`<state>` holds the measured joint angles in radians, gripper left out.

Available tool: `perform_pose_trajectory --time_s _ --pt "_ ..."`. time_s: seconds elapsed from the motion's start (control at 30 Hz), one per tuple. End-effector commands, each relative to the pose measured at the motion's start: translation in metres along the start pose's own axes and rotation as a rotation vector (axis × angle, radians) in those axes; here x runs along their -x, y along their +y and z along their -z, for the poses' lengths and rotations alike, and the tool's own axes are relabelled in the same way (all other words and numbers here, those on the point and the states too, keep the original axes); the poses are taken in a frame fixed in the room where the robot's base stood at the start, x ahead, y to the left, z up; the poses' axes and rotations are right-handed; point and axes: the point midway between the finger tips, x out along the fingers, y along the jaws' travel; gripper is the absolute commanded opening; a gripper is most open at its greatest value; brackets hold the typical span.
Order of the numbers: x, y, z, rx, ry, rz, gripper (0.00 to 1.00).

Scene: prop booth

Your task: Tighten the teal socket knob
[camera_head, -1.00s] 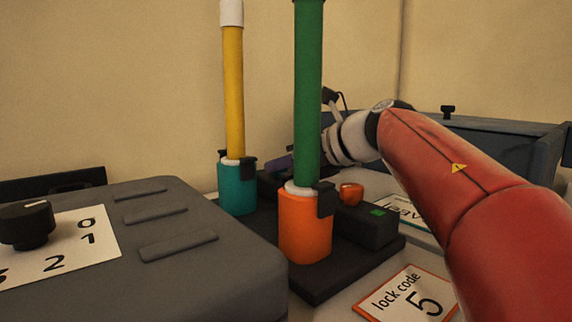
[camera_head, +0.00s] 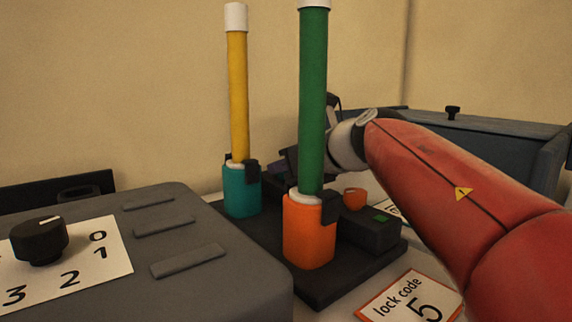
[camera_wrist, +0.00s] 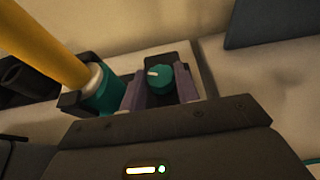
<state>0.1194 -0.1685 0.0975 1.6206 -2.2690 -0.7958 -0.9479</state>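The teal knob (camera_wrist: 160,77), with a pale pointer mark, shows in the wrist view on a dark block, between the two finger tips of my gripper (camera_wrist: 160,86). The fingers are apart, with a visible gap on each side of the knob. The teal socket (camera_wrist: 104,96) is just left of the fingers and holds a yellow tube (camera_wrist: 42,42). In the head view the teal socket (camera_head: 241,192) stands upright behind the orange one. There my gripper (camera_head: 289,165) is mostly hidden behind the green tube, and the teal knob cannot be seen.
An orange socket (camera_head: 309,235) holds a green tube (camera_head: 313,100), with an orange knob (camera_head: 354,199) beside it. A grey case (camera_head: 200,225) with a black dial (camera_head: 39,240) fills the left. A "lock code 5" card (camera_head: 410,298) lies front right. A blue-grey box (camera_head: 500,150) stands behind my arm.

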Motion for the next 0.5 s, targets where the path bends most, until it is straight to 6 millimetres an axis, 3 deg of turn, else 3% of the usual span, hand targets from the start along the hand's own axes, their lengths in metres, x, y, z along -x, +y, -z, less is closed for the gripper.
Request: perform_pose_trajectory --time_s 0.03,0.13,0.5 --pt "0.0000 -0.0003 0.0003 0.000 0.001 0.000 0.38" --pt "-0.0001 -0.0003 0.0003 0.000 0.001 0.000 0.51" --pt "0.0064 -0.0004 -0.0007 0.000 -0.001 0.001 0.52"
